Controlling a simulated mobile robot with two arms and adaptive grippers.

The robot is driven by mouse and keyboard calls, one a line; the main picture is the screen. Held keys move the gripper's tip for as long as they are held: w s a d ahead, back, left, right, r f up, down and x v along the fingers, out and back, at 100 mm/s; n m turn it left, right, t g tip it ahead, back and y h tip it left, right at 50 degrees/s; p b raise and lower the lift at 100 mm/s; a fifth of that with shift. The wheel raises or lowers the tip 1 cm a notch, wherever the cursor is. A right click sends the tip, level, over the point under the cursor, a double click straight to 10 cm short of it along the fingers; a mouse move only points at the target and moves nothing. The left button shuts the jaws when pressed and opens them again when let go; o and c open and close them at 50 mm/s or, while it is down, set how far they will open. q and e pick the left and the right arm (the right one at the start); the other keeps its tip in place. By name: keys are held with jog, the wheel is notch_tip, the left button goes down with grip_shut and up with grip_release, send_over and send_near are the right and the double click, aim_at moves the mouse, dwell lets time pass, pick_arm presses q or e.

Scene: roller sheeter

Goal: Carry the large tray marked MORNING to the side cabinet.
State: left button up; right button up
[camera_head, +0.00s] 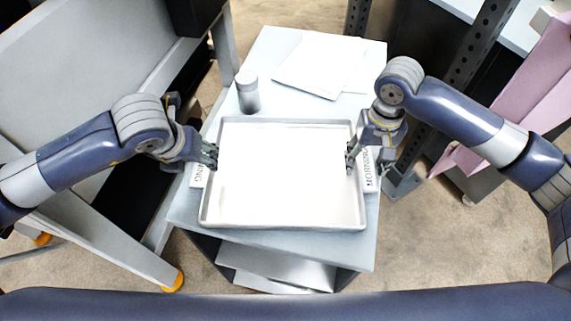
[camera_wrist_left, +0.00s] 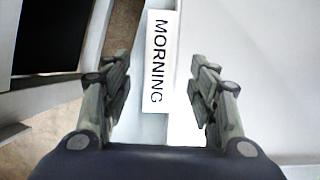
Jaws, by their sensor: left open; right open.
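The large tray (camera_head: 282,228) is pale with a raised rim. It lies level on, or just above, the light top of a small cabinet (camera_head: 190,208); I cannot tell if it touches. White MORNING labels show at its left end (camera_head: 199,174) and right end (camera_head: 369,172). My left gripper (camera_head: 212,156) is at the tray's left rim, and my right gripper (camera_head: 352,158) is at its right rim. Both are open. In the left wrist view, the MORNING label (camera_wrist_left: 158,62) and tray edge lie between the spread fingers (camera_wrist_left: 162,80).
A grey cylindrical container (camera_head: 248,94) stands behind the tray, and white sheets (camera_head: 320,62) lie on the back of the top. A large grey machine (camera_head: 80,80) is at left. A perforated dark post (camera_head: 478,50) and pink sheets (camera_head: 535,85) are at right.

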jog(key=shift+r, duration=0.1)
pick_arm(q)
jog(key=v, duration=0.8)
pick_arm(e)
notch_tip(320, 180, up, 12)
pick_arm(q)
jog(key=shift+s+r, duration=0.1)
jog(key=shift+r, duration=0.05)
